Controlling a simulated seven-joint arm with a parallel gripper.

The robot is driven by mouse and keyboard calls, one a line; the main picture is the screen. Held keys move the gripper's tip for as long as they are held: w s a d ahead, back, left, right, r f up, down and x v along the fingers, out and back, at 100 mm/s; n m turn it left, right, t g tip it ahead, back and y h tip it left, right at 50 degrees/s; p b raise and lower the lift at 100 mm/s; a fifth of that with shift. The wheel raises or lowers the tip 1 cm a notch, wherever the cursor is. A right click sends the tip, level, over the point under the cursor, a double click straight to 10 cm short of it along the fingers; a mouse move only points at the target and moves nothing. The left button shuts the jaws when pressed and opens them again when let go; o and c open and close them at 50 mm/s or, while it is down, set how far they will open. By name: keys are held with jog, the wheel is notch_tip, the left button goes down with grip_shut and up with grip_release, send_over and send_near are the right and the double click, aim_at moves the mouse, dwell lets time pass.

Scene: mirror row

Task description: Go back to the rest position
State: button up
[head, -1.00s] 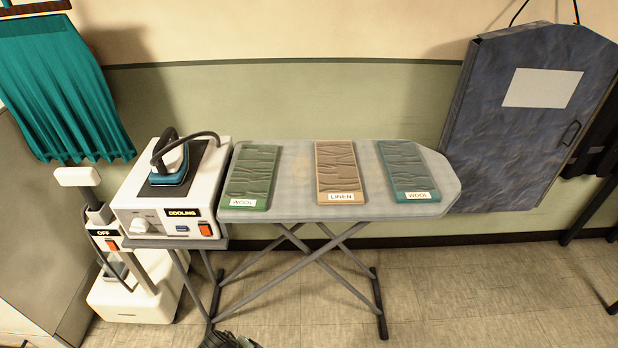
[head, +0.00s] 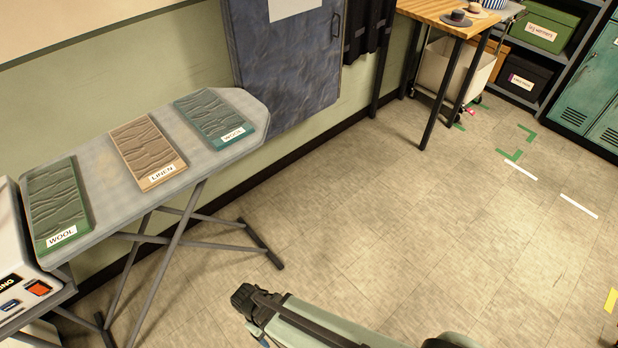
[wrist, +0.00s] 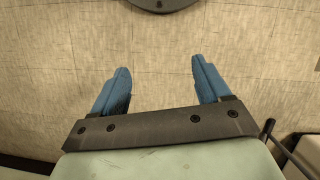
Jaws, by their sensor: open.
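My gripper shows in the wrist view (wrist: 160,88), its two blue fingers apart with nothing between them and the tiled floor beyond. In the head view my arm (head: 310,318) reaches in at the bottom, over the floor and in front of the ironing board; the fingers are mostly hidden there. The ironing board (head: 95,178) carries three labelled cloth pads: a green wool pad (head: 57,200), a tan linen pad (head: 146,148) and a teal wool pad (head: 212,114). My gripper is apart from all of them.
The iron station (head: 20,255) is cut off at the left edge. A blue-grey cabinet (head: 280,65) hangs behind the board. A wooden table (head: 440,12), a white cart (head: 450,65), shelves and a teal locker (head: 590,90) stand at the back right. The floor (head: 430,220) at right is clear.

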jog(key=d+f+m+g+y, duration=0.1)
jog(key=d+m, duration=0.4)
jog(key=d, duration=1)
jog(key=d+f+m+g+y, duration=0.2)
jog(key=d+m, duration=0.4)
jog(key=d, duration=0.9)
jog(key=shift+f+g, duration=0.9)
jog(key=shift+f, duration=0.05)
